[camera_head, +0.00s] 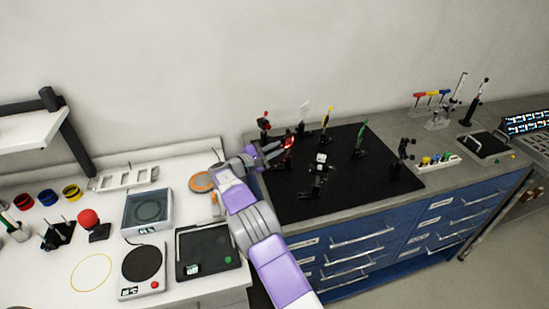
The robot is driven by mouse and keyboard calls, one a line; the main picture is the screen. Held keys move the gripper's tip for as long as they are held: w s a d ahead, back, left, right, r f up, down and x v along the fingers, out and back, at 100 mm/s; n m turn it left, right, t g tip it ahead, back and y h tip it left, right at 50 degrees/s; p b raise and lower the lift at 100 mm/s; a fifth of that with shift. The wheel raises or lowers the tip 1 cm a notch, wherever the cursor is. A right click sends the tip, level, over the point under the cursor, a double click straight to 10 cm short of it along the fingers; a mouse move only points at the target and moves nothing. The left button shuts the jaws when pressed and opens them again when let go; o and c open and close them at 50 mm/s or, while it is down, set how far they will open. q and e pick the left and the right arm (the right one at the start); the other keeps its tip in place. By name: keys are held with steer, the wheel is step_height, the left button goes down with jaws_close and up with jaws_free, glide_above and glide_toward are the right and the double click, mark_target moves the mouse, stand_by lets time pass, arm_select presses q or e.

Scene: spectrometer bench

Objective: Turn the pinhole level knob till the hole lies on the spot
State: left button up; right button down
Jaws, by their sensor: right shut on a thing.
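My right gripper (276,149) reaches over the left side of the black optical breadboard (347,198). It is shut at a small post mount with a red part (289,140). The jaws hide the exact grip, and the knob between them is too small to make out. The pinhole and the light spot cannot be told apart at this size. A small white upright card (304,110) stands at the back of the board. My left gripper is not in view.
Nearby on the board are another red-topped mount (264,124), a yellow-marked mount (326,124), a green-marked mount (360,140) and a black mount with a light top (319,172). The board's front right is clear. A white bench (60,245) with instruments lies left.

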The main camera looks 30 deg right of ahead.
steer(key=m+b, duration=1)
steer(key=m, duration=0.1)
steer(key=shift+f+b, duration=0.2)
steer(key=shift+b, duration=0.1)
steer(key=m+b, duration=0.3)
steer(key=m, duration=0.2)
steer(key=shift+b, duration=0.4)
steer(key=m+b, duration=0.2)
steer(key=m, duration=0.3)
steer(key=shift+m, duration=0.4)
steer(key=m+b, duration=0.1)
steer(key=m, duration=0.1)
steer(key=shift+m, duration=0.4)
steer(key=m, duration=0.2)
steer(key=shift+m, duration=0.3)
steer(key=m, duration=0.7)
steer(key=shift+r, duration=0.1)
steer(key=m, duration=0.6)
steer(key=shift+w+m, duration=0.1)
steer(key=shift+m, duration=0.2)
steer(key=m, duration=0.5)
steer(key=shift+a, duration=0.1)
